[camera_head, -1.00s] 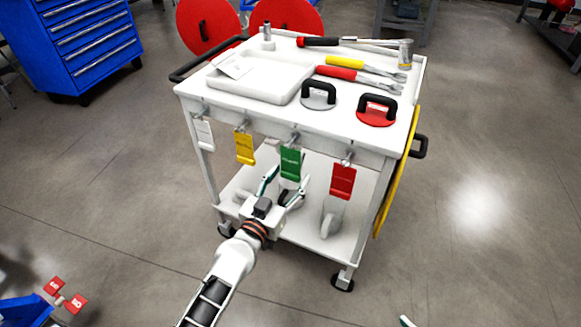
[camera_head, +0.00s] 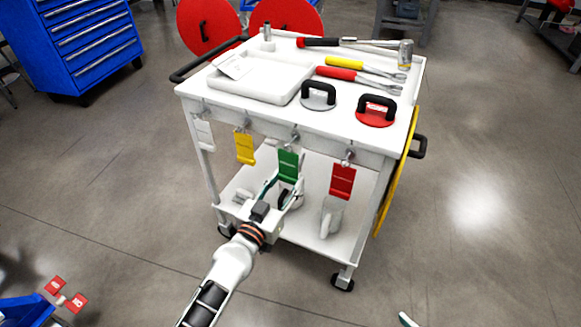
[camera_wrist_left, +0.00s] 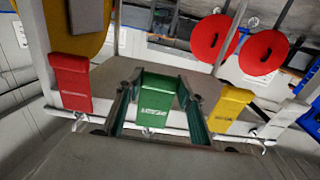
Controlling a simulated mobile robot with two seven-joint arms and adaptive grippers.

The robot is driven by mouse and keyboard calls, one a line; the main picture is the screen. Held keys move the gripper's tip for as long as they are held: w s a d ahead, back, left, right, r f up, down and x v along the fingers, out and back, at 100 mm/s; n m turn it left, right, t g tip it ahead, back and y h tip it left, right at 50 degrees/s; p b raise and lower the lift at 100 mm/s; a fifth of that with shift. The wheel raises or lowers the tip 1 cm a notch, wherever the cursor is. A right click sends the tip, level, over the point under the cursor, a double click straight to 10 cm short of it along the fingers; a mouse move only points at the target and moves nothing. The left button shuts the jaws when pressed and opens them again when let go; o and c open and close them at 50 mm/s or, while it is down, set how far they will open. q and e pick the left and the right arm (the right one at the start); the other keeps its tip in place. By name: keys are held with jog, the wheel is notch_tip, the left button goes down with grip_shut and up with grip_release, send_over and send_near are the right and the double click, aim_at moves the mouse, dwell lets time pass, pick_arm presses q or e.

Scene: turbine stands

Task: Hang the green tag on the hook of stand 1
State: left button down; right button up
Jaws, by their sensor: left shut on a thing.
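The green tag (camera_head: 288,163) hangs from a hook on the front edge of a white cart, between a yellow tag (camera_head: 245,148) and a red tag (camera_head: 342,181). My left gripper (camera_head: 285,186) is at the tag's lower part, shut on it. In the left wrist view, the green tag (camera_wrist_left: 154,100) lies between the two fingers of my left gripper (camera_wrist_left: 156,88). A small white and green tip at the bottom edge of the head view appears to be my right gripper (camera_head: 406,320); the rest is out of frame. I cannot make out stand 1's hook.
The white cart (camera_head: 190,92) carries a tray (camera_head: 262,78), wrenches, a hammer and two suction handles on top. A white tag (camera_head: 204,133) hangs at its left. Red marked plates (camera_head: 77,303) on a blue object show at the bottom left. The floor right of the cart is clear.

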pick_arm(q)
jog(key=shift+s, duration=0.15)
jog(key=shift+p+v, duration=0.3)
jog(key=shift+v, duration=0.9)
